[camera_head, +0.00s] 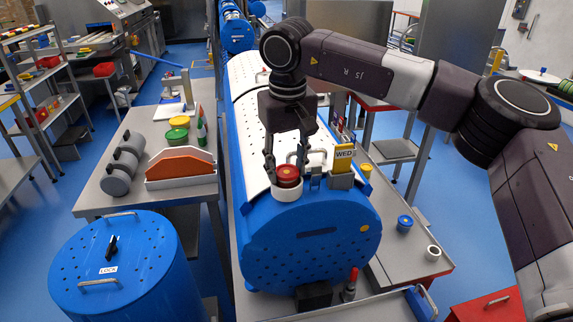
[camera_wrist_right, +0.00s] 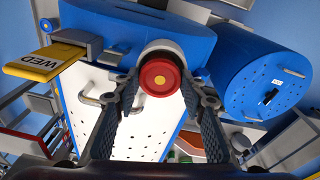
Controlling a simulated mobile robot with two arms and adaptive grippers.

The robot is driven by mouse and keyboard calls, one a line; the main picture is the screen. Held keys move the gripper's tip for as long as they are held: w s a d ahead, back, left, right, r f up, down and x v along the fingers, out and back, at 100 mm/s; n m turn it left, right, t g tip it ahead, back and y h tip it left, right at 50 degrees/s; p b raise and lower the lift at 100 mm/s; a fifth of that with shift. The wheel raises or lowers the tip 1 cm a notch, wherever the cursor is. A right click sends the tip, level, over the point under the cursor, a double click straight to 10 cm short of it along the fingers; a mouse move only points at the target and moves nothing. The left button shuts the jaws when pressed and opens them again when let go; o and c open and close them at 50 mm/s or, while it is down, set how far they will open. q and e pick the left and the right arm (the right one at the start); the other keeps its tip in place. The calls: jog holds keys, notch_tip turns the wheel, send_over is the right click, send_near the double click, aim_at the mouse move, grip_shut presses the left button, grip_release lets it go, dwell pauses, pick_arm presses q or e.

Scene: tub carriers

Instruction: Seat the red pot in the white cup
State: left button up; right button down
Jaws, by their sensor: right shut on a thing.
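The red pot (camera_head: 288,173) has a round red top with a yellow centre; it also shows in the right wrist view (camera_wrist_right: 160,91). My right gripper (camera_head: 287,168) reaches down from above and is shut on it, with one finger on either side. The white cup (camera_head: 287,194) is fixed at the near end of the blue drum's top. The pot is directly over or partly inside the cup; I cannot tell how deep. In the right wrist view the white cup (camera_wrist_right: 158,49) shows as a pale ring behind the pot. My left gripper is out of view.
A yellow WED tag (camera_head: 343,158) stands in a grey holder right of the cup. A metal handle (camera_head: 314,157) is close to the gripper. A blue pot (camera_head: 404,223) and a white ring (camera_head: 432,253) are on the right bench. A blue LOCK drum (camera_head: 150,265) stands left.

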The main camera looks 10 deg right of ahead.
aim_at(287, 176)
jog(key=shift+f, duration=0.1)
jog(key=shift+s+f, duration=0.2)
jog(key=shift+f, duration=0.2)
jog(key=c, duration=1.4)
grip_release()
jog(key=shift+c, duration=0.2)
jog(key=shift+o, duration=1)
jog(key=shift+w+a+f, duration=0.1)
jog(key=shift+f, duration=0.05)
jog(key=shift+r, duration=0.6)
notch_tip(287, 176, up, 12)
jog(key=s+b, duration=0.1)
jog(key=shift+s+b, duration=0.25)
jog(key=shift+b, duration=0.1)
